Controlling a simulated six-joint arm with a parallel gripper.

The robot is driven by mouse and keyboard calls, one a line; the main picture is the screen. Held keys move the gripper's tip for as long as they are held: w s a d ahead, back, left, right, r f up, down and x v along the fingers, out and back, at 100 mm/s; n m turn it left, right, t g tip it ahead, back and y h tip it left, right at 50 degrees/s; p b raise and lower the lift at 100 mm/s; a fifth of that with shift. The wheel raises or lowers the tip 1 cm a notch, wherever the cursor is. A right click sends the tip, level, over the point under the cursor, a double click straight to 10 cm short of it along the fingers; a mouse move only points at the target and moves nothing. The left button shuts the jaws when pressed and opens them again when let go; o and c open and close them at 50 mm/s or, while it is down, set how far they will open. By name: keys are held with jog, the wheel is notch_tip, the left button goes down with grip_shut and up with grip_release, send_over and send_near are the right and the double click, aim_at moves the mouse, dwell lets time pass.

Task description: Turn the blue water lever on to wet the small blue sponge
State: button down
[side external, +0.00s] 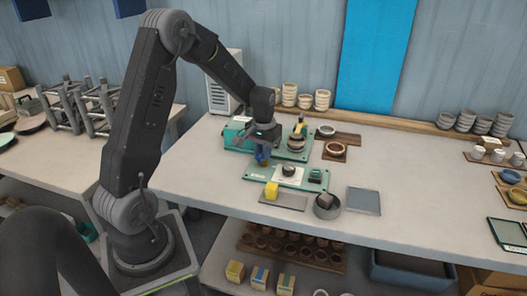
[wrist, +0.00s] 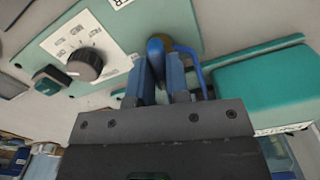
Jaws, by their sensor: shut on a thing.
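My gripper (wrist: 160,78) is shut on the blue water lever (wrist: 155,46), whose rounded end shows between the two blue fingers in the wrist view. A thin blue bent piece (wrist: 194,62) and part of a brass-coloured round piece show just beside the fingers. In the side external view my gripper (side external: 262,159) is low at the left end of the green units, and the lever is too small there to tell its angle. I cannot make out a small blue sponge for sure; a dark block (side external: 324,200) sits in a grey bowl (side external: 327,212). No water is visible.
A green panel with a dial (wrist: 86,64) lies beside my gripper, and a green box (wrist: 262,88) is on its other side.

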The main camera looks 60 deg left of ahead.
jog(key=shift+n, duration=1.6)
jog(key=c, duration=1.1)
grip_release()
jog(key=shift+r, duration=0.1)
notch_tip(320, 180, up, 14)
jog(key=shift+d, duration=0.1)
